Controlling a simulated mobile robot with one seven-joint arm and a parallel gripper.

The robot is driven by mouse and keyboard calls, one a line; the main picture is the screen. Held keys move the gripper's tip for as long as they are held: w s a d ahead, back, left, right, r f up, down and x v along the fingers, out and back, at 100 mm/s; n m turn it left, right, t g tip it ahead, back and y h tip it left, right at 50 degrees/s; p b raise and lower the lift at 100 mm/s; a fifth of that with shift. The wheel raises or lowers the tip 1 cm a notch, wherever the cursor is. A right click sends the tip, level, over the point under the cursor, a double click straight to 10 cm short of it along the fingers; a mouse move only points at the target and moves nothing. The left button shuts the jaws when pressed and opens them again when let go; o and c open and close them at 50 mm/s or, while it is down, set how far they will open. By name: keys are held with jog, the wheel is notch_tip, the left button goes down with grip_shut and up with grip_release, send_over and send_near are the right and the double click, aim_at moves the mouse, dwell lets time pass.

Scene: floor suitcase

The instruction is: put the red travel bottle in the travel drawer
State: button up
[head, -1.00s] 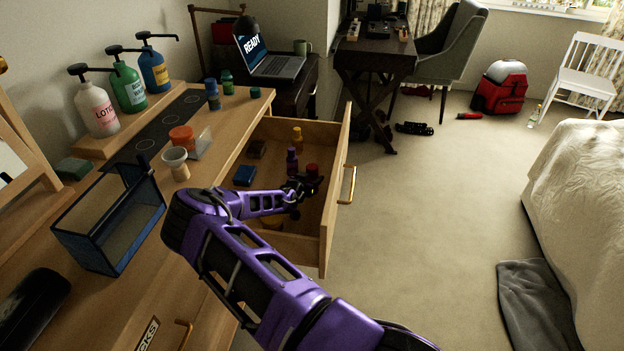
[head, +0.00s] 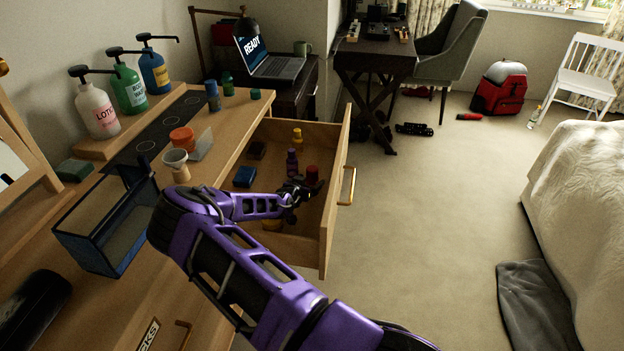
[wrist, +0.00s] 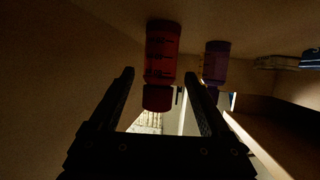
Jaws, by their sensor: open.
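The red travel bottle (head: 312,175) stands upright inside the open drawer (head: 326,215), towards its front panel. My gripper (head: 298,189) is low in the drawer, just to the near left of the bottle. In the wrist view, which looks upside down, the red bottle (wrist: 162,55) is just beyond the fingertips of my open gripper (wrist: 158,82), with its cap end reaching between them. The fingers do not appear to press on it. The drawer's label is not visible.
A purple bottle (head: 292,162) stands close beside the red one. A yellow bottle (head: 298,141), a blue box (head: 245,177) and a dark box (head: 257,150) are also in the drawer. A blue-framed open bin (head: 112,225) and a cup (head: 175,164) stand on the dresser top.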

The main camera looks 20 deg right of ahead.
aim_at(309, 181)
jog(key=v, duration=0.5)
jog(key=shift+w, duration=0.1)
